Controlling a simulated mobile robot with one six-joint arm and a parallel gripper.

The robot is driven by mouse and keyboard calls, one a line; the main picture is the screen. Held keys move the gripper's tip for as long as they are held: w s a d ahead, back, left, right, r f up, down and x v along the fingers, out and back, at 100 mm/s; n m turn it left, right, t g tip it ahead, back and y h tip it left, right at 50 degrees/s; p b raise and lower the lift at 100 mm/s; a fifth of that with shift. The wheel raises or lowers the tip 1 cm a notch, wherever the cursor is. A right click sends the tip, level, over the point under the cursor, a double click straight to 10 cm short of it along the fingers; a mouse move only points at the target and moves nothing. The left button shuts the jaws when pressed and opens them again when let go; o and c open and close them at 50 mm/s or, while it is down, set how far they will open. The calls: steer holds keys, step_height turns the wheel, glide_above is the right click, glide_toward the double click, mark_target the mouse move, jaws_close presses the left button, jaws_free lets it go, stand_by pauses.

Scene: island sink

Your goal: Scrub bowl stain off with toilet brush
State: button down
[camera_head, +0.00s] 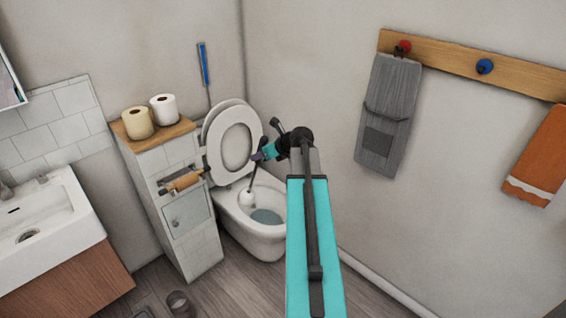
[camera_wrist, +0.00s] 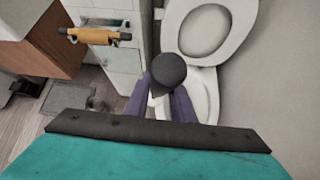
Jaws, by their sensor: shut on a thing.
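The toilet (camera_head: 254,244) stands against the back wall with its lid and seat raised, and grey-blue water shows in the bowl. My gripper (camera_head: 262,154) is above the bowl's left side, shut on the toilet brush (camera_head: 247,198). The brush slants down, its pale head over or inside the left part of the bowl; contact cannot be told. In the wrist view, the purple fingers of my gripper (camera_wrist: 171,101) flank the dark round end of the brush handle (camera_wrist: 169,69), which hides the brush head. The toilet bowl (camera_wrist: 208,95) shows behind it. No stain can be made out.
A tiled cabinet (camera_head: 195,240) with two paper rolls on top and a roll holder (camera_head: 182,181) stands left of the toilet. A grey cylindrical container (camera_head: 178,303) is on the floor. A blue-handled tool (camera_head: 204,65) stands behind the toilet. A grey towel (camera_head: 390,115) hangs at right.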

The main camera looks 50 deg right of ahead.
steer(key=w+a+r+n+y+b, duration=0.1)
steer(key=w+a+r+b, duration=0.2)
steer(key=a, duration=0.8)
steer(key=w+a+r+n+b, duration=0.1)
steer(key=w+a+b, duration=0.3)
steer(key=a, duration=0.7)
steer(key=a+r+b, duration=0.1)
steer(key=a+b, duration=0.2)
steer(key=a, duration=0.8)
steer(key=a+r+y+b, duration=0.1)
steer(key=a+r+b, duration=0.1)
steer(key=a, duration=0.9)
steer(key=shift+s+a+r+n+b, duration=0.25)
steer(key=shift+s+n+b, duration=0.2)
steer(key=shift+b, duration=0.25)
